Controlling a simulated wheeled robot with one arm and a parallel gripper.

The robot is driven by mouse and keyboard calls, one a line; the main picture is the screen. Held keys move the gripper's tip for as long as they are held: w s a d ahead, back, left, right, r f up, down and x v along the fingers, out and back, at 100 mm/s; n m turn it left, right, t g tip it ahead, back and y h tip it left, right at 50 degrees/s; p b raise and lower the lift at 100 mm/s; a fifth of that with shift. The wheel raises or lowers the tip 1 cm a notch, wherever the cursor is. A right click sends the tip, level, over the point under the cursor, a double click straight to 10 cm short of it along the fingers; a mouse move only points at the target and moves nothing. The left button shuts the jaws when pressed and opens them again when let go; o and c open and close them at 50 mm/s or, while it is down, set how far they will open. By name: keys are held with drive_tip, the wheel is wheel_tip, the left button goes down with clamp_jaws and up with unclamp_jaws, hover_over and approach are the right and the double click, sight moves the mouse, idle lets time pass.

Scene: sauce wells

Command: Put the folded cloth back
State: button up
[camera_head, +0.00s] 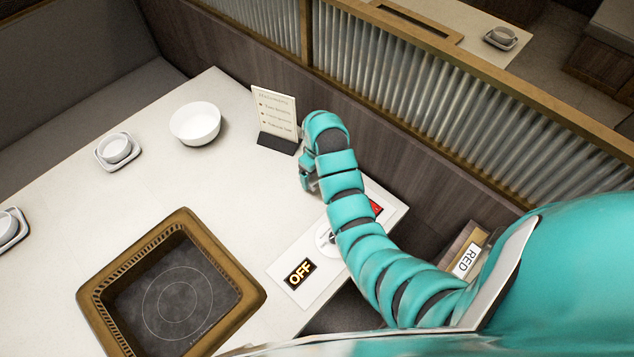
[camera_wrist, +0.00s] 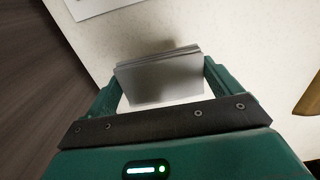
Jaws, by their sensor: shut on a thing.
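The folded cloth (camera_wrist: 160,80) shows in the wrist view as a pale grey, flat, layered block. My gripper (camera_wrist: 158,75) is shut on it, with one green finger on each side. Pale table surface lies beyond the cloth, and a soft shadow falls there; I cannot tell whether the cloth touches the table. In the head view my gripper (camera_head: 308,180) is over the table near the menu stand, and the cloth is not clearly visible there.
The menu stand (camera_head: 275,113) is just behind my gripper. A white bowl (camera_head: 195,122), a cup on a small tray (camera_head: 116,149) and the brown-framed cooktop (camera_head: 255,291) are to the left. A panel with an OFF label (camera_head: 299,273) lies nearer. A ribbed partition (camera_head: 430,85) rises behind.

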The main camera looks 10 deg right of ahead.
drive_tip(key=shift+w+d+f+b, duration=0.1)
drive_tip(key=shift+w+f+b, duration=0.1)
drive_tip(key=shift+w+f, duration=0.4)
drive_tip(key=shift+w+d+f+b, duration=0.15)
drive_tip(key=shift+w+f, duration=0.2)
drive_tip(key=shift+f, duration=0.3)
drive_tip(key=shift+w+p, duration=0.25)
drive_tip(key=shift+p, duration=0.2)
drive_tip(key=shift+w+f, duration=0.4)
drive_tip(key=shift+f, duration=0.15)
drive_tip(key=shift+w+f+p, duration=0.15)
drive_tip(key=shift+f+p, duration=0.1)
drive_tip(key=shift+p, duration=0.1)
drive_tip(key=shift+f+p, duration=0.45)
drive_tip(key=shift+f, duration=1.05)
drive_tip(key=shift+f, duration=0.15)
drive_tip(key=o, duration=0.8)
drive_tip(key=shift+c, duration=0.2)
